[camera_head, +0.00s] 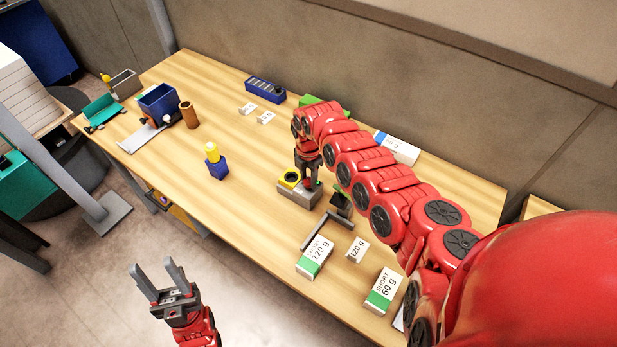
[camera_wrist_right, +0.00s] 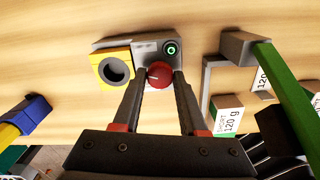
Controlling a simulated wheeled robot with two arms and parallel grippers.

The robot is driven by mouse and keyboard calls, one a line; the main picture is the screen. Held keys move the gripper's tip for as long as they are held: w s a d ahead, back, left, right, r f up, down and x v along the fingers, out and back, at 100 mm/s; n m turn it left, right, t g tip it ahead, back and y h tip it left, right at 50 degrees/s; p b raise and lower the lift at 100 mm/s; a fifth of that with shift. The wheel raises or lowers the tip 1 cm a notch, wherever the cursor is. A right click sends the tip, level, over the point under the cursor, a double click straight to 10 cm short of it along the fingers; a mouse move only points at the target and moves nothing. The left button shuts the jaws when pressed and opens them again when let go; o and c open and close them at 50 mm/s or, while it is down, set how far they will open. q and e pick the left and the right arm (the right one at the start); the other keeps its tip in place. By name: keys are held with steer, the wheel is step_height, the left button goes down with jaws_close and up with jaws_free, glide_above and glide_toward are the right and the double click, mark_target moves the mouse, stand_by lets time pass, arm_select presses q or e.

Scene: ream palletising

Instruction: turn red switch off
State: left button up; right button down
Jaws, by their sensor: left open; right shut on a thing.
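The red switch (camera_wrist_right: 159,75) is a round red knob with a pale mark on a grey switch box (camera_wrist_right: 150,46). In the right wrist view my right gripper (camera_wrist_right: 160,84) has a finger on each side of the knob and is shut on it. A round indicator with a green ring (camera_wrist_right: 172,48) sits beside the knob on the box. My left gripper (camera_head: 160,279) is open and empty, over the floor in front of the table.
A yellow block with a dark round hole (camera_head: 290,178) adjoins the switch box. A grey bracket (camera_head: 328,230) and labelled reams (camera_head: 315,257) lie to the right. A blue block with a yellow top (camera_head: 215,160) stands to the left. The table's front left is mostly clear.

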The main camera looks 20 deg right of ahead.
steer(key=m, duration=0.3)
steer(key=shift+m, duration=0.4)
steer(key=m, duration=0.3)
steer(key=shift+m, duration=0.3)
steer(key=m+p, duration=0.1)
steer(key=m, duration=0.5)
steer(key=shift+m, duration=0.4)
steer(key=shift+c, duration=2.2)
jaws_free()
steer(key=shift+r, duration=0.1)
